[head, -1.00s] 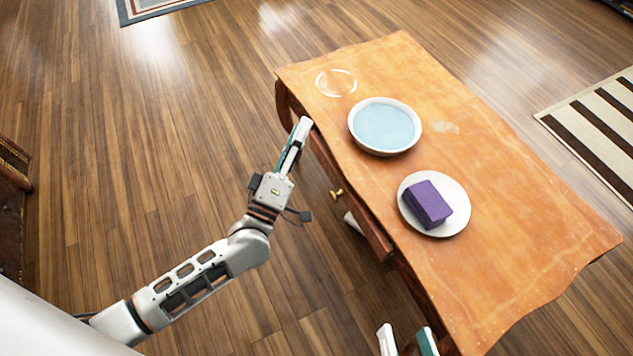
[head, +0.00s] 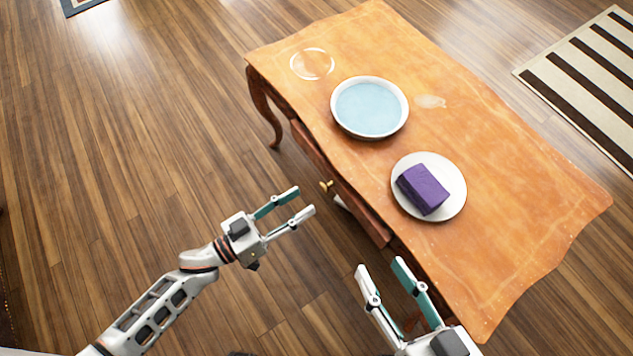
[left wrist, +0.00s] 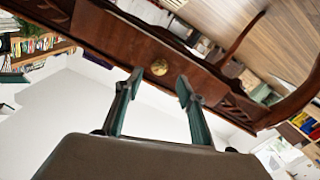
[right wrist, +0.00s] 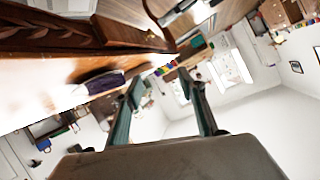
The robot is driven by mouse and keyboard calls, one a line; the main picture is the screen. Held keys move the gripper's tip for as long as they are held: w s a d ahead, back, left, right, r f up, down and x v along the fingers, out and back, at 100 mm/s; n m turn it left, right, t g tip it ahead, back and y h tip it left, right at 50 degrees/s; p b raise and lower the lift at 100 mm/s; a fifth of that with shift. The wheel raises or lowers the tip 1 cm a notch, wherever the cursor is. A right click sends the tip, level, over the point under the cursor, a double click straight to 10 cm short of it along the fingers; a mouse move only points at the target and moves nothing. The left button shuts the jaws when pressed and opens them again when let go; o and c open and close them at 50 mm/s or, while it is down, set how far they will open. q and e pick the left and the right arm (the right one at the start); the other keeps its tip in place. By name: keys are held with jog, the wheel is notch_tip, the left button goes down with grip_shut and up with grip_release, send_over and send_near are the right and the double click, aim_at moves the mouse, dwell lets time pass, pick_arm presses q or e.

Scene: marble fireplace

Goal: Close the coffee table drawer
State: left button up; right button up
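The wooden coffee table (head: 500,215) stands right of centre in the head view. Its drawer (head: 352,200) sticks out a little from the long side facing me, with a brass knob (head: 326,186). The drawer front and knob (left wrist: 160,67) also show in the left wrist view, ahead of the fingers. My left gripper (head: 306,200) is open and empty, just short of the knob and apart from it. My right gripper (head: 379,266) is open and empty beside the table's near edge, right of the drawer. In the right wrist view its fingers (right wrist: 165,92) stand apart with nothing between them.
On the table are a bowl with pale blue inside (head: 370,108), a white plate (head: 455,205) with a purple block (head: 423,189), and a clear round glass item (head: 312,64). A striped rug (head: 585,85) lies at the right. The wooden floor left of the table is clear.

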aim_at(321, 189)
pick_arm(q)
jog(key=b+x, duration=0.1)
jog(key=x, duration=0.5)
jog(key=shift+w+d+f, duration=0.1)
jog(key=shift+w+d, duration=0.1)
jog(key=shift+d, duration=0.15)
jog(key=shift+w+d, duration=0.25)
pick_arm(e)
jog(key=shift+s+a+f+m, duration=0.1)
jog(key=shift+s+a+m, duration=0.1)
jog(key=shift+a+m, duration=0.35)
jog(key=shift+s+a+m, duration=0.15)
jog(key=shift+a+m, duration=0.35)
jog(key=shift+m, duration=0.05)
pick_arm(q)
grip_shut()
jog(key=shift+w+d+r, duration=0.3)
jog(key=shift+w+d, duration=0.4)
jog(key=shift+d, duration=0.1)
jog(key=shift+d+f, duration=0.1)
grip_release()
jog(key=shift+d, duration=0.1)
pick_arm(e)
jog(key=shift+d+n, duration=0.45)
jog(key=shift+n, duration=0.05)
